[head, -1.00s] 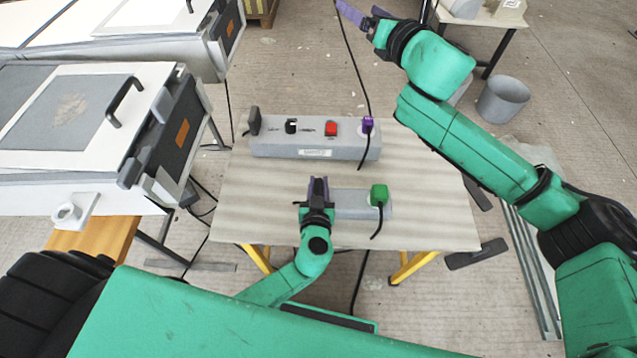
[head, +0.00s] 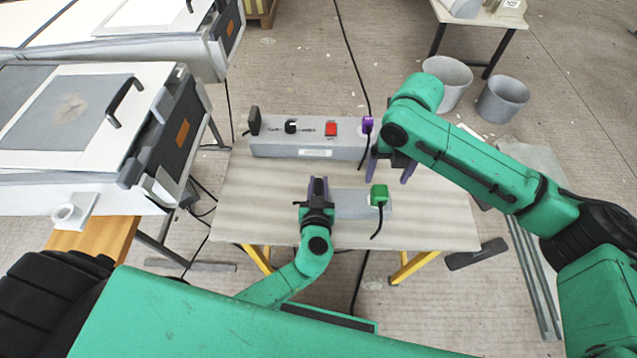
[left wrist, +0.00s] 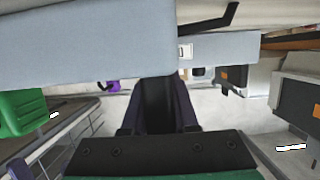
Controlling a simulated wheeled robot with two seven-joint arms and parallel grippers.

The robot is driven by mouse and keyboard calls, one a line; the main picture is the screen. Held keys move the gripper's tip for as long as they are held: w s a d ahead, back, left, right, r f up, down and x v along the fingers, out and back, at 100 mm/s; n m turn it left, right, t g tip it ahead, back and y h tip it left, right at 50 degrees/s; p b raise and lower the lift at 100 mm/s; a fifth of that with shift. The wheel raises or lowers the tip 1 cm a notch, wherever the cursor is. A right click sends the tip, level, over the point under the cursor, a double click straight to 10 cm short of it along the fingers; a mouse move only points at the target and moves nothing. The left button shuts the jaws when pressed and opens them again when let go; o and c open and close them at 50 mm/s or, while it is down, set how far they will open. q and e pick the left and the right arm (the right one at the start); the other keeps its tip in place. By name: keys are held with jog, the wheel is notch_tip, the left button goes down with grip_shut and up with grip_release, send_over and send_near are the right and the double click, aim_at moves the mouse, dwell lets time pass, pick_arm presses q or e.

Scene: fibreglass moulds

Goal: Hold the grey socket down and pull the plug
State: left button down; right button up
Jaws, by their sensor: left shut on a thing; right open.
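The grey socket (head: 351,204), a pale grey block, lies on the table just behind its front edge. A green plug (head: 379,194) with a dark cord sits in its right end. My left gripper (head: 318,184) is shut on the left end of the socket. In the left wrist view, the socket (left wrist: 70,48) fills the upper left, and the green plug (left wrist: 20,112) shows at the left edge. My right gripper (head: 390,178) is open and empty, pointing down, with its fingers above and around the green plug's place in the head view. Whether it touches the plug cannot be told.
A longer grey panel box (head: 312,142) stands behind, with a red switch (head: 331,128), a black knob and a purple plug (head: 367,125). The table (head: 440,220) is clear at the right. A mould case (head: 85,130) stands left. Two grey buckets (head: 503,98) stand beyond.

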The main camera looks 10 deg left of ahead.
aim_at(381, 191)
notch_tip(381, 191, down, 9)
dwell(0.8)
dwell(0.7)
grip_shut()
jog(key=shift+r, duration=3)
jog(key=shift+r, duration=2.55)
